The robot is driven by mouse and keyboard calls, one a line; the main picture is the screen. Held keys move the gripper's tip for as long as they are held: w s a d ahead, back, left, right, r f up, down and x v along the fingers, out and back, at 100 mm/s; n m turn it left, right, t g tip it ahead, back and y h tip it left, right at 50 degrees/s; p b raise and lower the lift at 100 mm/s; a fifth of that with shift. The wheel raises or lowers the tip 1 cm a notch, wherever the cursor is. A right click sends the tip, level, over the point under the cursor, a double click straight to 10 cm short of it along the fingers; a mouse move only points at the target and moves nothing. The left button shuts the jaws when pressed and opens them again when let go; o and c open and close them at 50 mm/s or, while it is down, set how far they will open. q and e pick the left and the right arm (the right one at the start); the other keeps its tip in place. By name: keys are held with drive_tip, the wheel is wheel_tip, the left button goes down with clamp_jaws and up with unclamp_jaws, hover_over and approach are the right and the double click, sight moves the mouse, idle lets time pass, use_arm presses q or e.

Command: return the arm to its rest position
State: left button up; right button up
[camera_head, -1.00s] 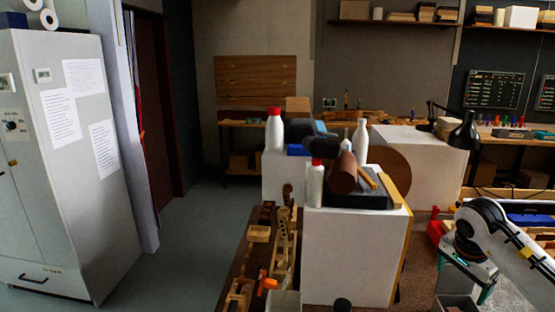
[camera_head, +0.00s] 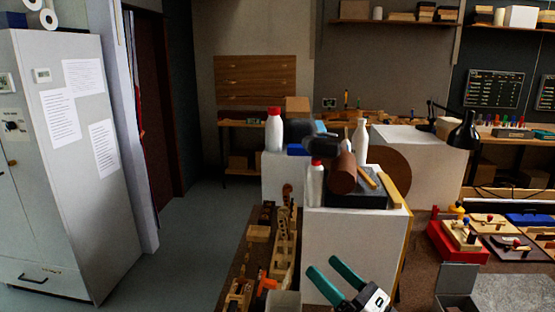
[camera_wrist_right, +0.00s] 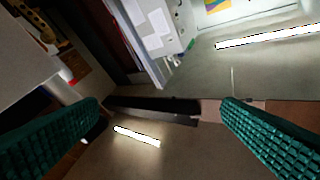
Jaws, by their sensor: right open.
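My right gripper (camera_head: 331,281) shows at the bottom of the head view, in front of the white box. Its two green fingers are apart with nothing between them. In the right wrist view its green fingers (camera_wrist_right: 160,122) stand wide apart at the left and right edges, and the gap between them is empty. The rest of my right arm is outside the head view. My left gripper is not in view.
The white box (camera_head: 350,245) carries bottles and a brown cylinder (camera_head: 343,174). Wooden tools (camera_head: 283,240) lie to its left. A red tray (camera_head: 447,245) and a grey box (camera_head: 457,281) are at right. A grey cabinet (camera_head: 80,220) stands left, with clear floor beside it.

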drive_tip(key=s+d+f+m+h, duration=0.2)
drive_tip(key=d+f+m+h, duration=0.3)
drive_tip(key=m, duration=0.5)
drive_tip(key=s+d+f+m+g+h, duration=0.1)
drive_tip(key=s+d+f+m+h, duration=0.1)
drive_tip(key=d+f+m+h, duration=0.45)
drive_tip(key=s+d+f+m+h, duration=0.2)
drive_tip(key=f+m+h, duration=0.3)
drive_tip(key=m, duration=0.8)
drive_tip(key=s+a+f+m+g, duration=0.1)
drive_tip(key=s+f+m+g, duration=0.25)
drive_tip(key=s, duration=0.35)
drive_tip(key=s+a+f+m+g+y, duration=0.1)
drive_tip(key=s+f+m+g, duration=0.1)
drive_tip(key=s+f+g, duration=0.35)
drive_tip(key=s+a+f+m+g, duration=0.1)
drive_tip(key=s+f+m+g, duration=0.15)
drive_tip(key=s, duration=0.55)
wheel_tip(320, 180, down, 29)
drive_tip(key=b, duration=0.5)
drive_tip(key=s+d+f+g+b, duration=0.2)
drive_tip(key=s+d+f+b, duration=0.1)
drive_tip(key=s+f, duration=1.4)
wheel_tip(320, 180, down, 4)
drive_tip(key=shift+s+f+b, duration=0.15)
drive_tip(key=shift+b, duration=0.15)
drive_tip(key=shift+c, duration=0.2)
